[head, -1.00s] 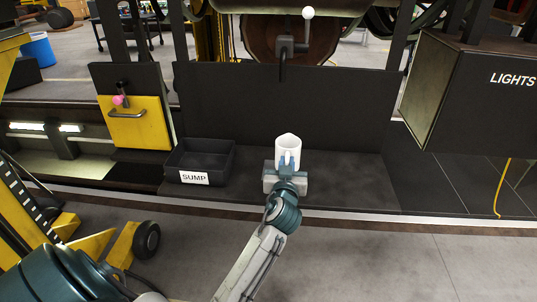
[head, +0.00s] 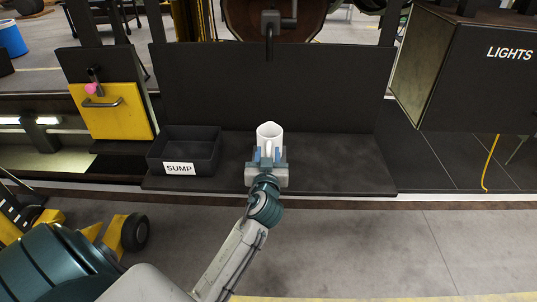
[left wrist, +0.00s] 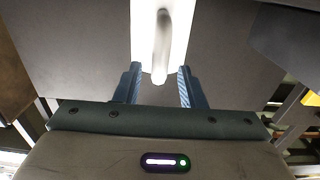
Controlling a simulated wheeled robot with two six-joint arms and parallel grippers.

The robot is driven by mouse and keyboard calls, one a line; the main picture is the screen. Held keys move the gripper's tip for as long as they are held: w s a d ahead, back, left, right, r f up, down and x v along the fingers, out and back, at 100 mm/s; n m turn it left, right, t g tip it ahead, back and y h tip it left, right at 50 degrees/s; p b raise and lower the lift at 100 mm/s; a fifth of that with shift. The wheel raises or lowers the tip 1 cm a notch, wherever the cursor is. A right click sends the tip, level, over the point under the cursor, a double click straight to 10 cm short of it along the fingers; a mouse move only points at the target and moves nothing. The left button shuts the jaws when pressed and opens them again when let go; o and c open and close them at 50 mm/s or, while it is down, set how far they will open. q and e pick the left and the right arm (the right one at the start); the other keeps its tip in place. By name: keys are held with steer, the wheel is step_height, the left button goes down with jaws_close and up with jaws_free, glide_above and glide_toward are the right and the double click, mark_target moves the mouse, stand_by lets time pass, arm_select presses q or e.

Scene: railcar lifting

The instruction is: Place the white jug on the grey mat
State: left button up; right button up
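The white jug (head: 269,133) stands upright on a dark shelf in front of a dark back panel, with its handle facing me. My left gripper (head: 267,155) is open at the near side of the jug, one finger on each side of the handle. In the left wrist view the jug (left wrist: 146,35) is at the top centre, and its handle reaches down between the open fingertips of my left gripper (left wrist: 158,85), with gaps on both sides. I cannot make out a separate grey mat. My right gripper is not in view.
A black bin (head: 186,148) labelled SUMP stands left of the jug. A yellow panel (head: 112,112) with a handle is farther left. A dark LIGHTS box (head: 465,75) hangs at the right. The dark shelf (head: 345,165) is clear right of the jug.

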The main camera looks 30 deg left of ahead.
arm_select(q)
steer(key=shift+s+d+f, duration=0.15)
steer(key=shift+s+f, duration=0.05)
steer(key=b+v, duration=0.4)
steer(key=v, duration=0.7)
steer(key=shift+r, duration=0.15)
steer(key=shift+s+d, duration=0.1)
steer(key=shift+d, duration=0.05)
stand_by(1.1)
